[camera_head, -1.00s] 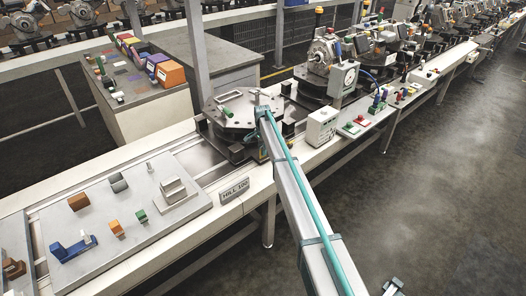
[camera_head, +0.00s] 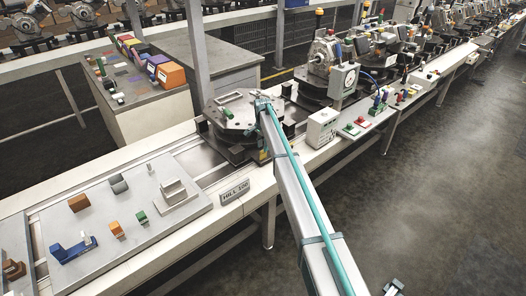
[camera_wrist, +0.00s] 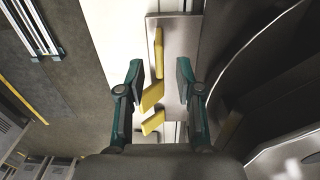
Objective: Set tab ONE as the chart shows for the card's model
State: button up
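My gripper (camera_wrist: 160,82) is open in the wrist view, its two dark teal fingers apart over a pale metal plate (camera_wrist: 183,28). Several yellow tabs lie between and below the fingers: a long one (camera_wrist: 158,50), a slanted one (camera_wrist: 152,96) and a lower one (camera_wrist: 153,122). No contact with the fingers is clear, and I cannot read any tab numbers. In the head view, my gripper (camera_head: 263,104) is at the right side of the round fixture (camera_head: 233,112). A small card (camera_head: 235,191) on the conveyor's front edge seems to read "HILL 190". I cannot identify the chart.
A grey board (camera_head: 140,215) with several coloured blocks lies left on the conveyor. A white box (camera_head: 321,127) and a button panel (camera_head: 352,129) stand right of my arm. Behind is a grey bench (camera_head: 155,110) with coloured bins. The floor at right is clear.

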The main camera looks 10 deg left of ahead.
notch_tip(320, 180, up, 8)
dwell(0.6)
jog(key=s+d+f+n+b, duration=0.1)
jog(key=s+d+f+n, duration=0.2)
jog(key=s+d+f, duration=0.55)
jog(key=s+d+f+n+g, duration=0.1)
jog(key=s+d+f+n, duration=0.25)
jog(key=s+f, duration=0.95)
jog(key=s+d+f+n+b, duration=0.15)
jog(key=s+d+f, duration=0.55)
jog(key=s, duration=0.8)
jog(key=s+d+f+g, duration=0.2)
jog(key=s+d+f, duration=0.1)
jog(key=s, duration=1.2)
jog(key=s+d+f+g+b, duration=0.1)
jog(key=s+d+f, duration=0.2)
jog(key=s, duration=1.2)
jog(key=s+d+f+g, duration=0.2)
jog(key=s+d, duration=0.4)
jog(key=s, duration=1)
jog(key=shift+d+f+g, duration=0.3)
jog(key=shift+d+f, duration=0.1)
jog(key=shift+f, duration=0.15)
